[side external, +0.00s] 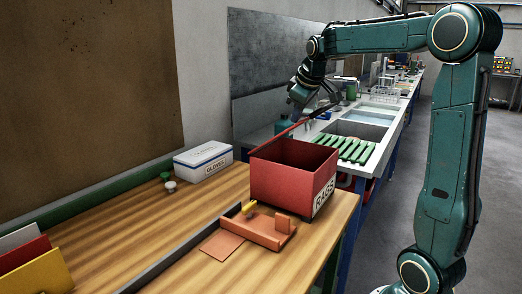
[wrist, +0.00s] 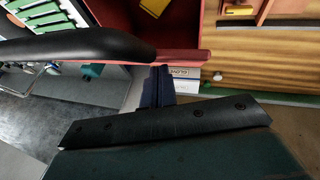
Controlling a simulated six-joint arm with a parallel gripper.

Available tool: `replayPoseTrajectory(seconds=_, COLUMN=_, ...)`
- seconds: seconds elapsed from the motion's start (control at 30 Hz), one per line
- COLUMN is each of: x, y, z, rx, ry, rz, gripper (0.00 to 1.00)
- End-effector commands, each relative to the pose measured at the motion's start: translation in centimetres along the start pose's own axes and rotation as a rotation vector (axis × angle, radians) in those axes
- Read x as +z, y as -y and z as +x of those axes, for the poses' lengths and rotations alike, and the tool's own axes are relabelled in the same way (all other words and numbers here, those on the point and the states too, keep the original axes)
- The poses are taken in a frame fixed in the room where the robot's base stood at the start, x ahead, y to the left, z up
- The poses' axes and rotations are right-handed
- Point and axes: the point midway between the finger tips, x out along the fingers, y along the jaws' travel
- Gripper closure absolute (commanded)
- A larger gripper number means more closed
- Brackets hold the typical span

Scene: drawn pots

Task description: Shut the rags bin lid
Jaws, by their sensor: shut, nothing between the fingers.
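The red rags bin (side external: 298,172), with a white RAGS label, stands at the right end of the wooden bench. Its lid (side external: 290,130) is open, seen nearly edge-on as a thin red strip slanting up to the right from the bin's back left. My gripper (side external: 316,102) is shut and empty, near the lid's raised end; I cannot tell whether it touches. In the wrist view, the bin's red inside (wrist: 118,14) shows at the top, holding something yellow. A red edge (wrist: 190,57) lies beside dark parts of my gripper, which hide much of the lid.
A white gloves box (side external: 203,160) stands left behind the bin. An orange tray (side external: 265,238) with a yellow item sits in front of it. Coloured folders (side external: 35,265) are at the lower left. A sink bench with green strips (side external: 355,150) lies beyond.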

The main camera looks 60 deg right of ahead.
Motion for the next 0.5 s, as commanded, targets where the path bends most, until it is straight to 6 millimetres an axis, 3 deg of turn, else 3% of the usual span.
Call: replayPoseTrajectory(seconds=0.5, x=0.92, y=0.25, z=0.49, rx=-0.002, ry=0.003, rz=0.000, gripper=1.00)
